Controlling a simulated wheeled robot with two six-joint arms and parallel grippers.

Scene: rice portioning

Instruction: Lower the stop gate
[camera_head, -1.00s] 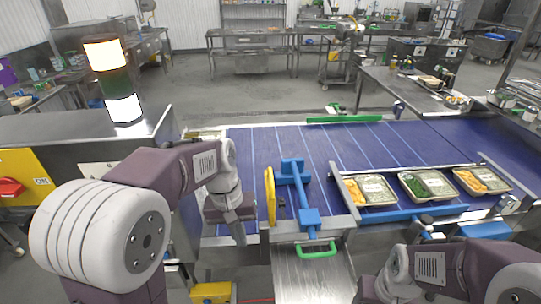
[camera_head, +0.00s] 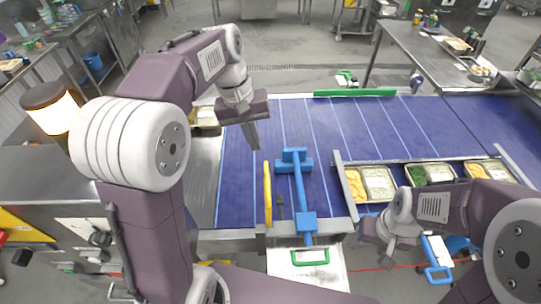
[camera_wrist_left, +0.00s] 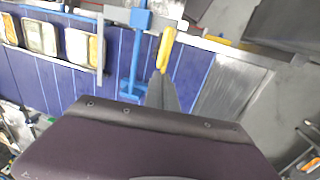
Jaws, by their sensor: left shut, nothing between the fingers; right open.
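A yellow upright bar (camera_head: 267,194) stands at the near left part of the blue conveyor, beside a blue T-shaped fixture (camera_head: 299,185). I cannot tell which of these is the stop gate. Both also show in the left wrist view, the yellow bar (camera_wrist_left: 166,48) and the blue fixture (camera_wrist_left: 139,20). My left gripper (camera_head: 256,147) is shut and empty above the belt, beyond the yellow bar and apart from it. Its fingers (camera_wrist_left: 165,92) point toward the bar in the wrist view. My right gripper (camera_head: 376,245) is open near the belt's front edge, partly hidden by its own wrist.
Trays of food (camera_head: 380,184) sit on the right of the conveyor behind a metal rail. The belt's far middle is clear.

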